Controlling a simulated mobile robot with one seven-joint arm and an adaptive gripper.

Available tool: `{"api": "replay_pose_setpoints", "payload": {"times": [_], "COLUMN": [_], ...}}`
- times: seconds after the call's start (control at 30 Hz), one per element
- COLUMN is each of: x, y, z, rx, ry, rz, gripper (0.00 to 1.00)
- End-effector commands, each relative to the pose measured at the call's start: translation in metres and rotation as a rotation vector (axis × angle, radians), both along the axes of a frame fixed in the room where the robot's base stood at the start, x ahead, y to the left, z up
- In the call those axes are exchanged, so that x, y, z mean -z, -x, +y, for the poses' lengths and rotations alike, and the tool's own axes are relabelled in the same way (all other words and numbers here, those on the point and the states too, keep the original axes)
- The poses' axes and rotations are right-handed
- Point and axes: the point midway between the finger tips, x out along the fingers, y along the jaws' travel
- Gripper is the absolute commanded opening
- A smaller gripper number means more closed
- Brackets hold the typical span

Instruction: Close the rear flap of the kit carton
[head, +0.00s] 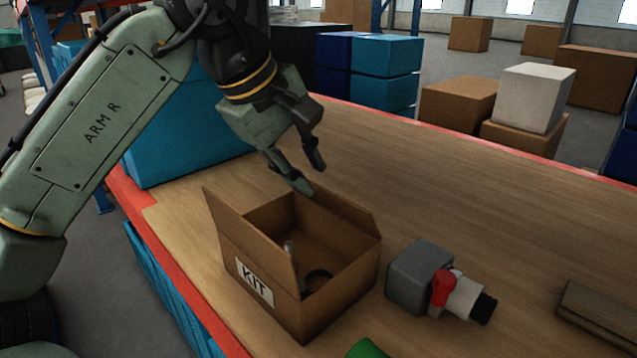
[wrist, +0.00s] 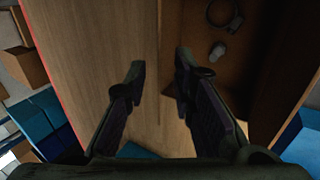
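The brown kit carton (head: 338,287) stands on the table with its top open and a KIT label on its near side. Its rear flap (head: 334,210) stands up, leaning outward, along the far side. The near flap (head: 250,235) also stands up. My gripper (head: 310,178) is open and empty, above the far left end of the rear flap, pointing down. In the wrist view my gripper (wrist: 160,62) has its fingers apart, with the carton's far wall or flap edge between them. I cannot tell whether a finger touches the flap.
Inside the carton lie a dark ring (head: 318,277) and a small pale cylinder (wrist: 217,52). A blue bin (head: 185,145) stands behind left. The wooden tabletop (head: 450,190) beyond the carton is clear.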

Motion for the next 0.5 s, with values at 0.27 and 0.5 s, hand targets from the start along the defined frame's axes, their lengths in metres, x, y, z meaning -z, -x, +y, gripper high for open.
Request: {"api": "replay_pose_setpoints", "payload": {"times": [0.27, 0.5], "x": [0.037, 0.047], "y": [-0.015, -0.019], "z": [-0.015, -0.019], "rx": [0.0, 0.001], "ry": [0.0, 0.0], "rz": [-0.002, -0.003], "gripper": [0.23, 0.23]}}
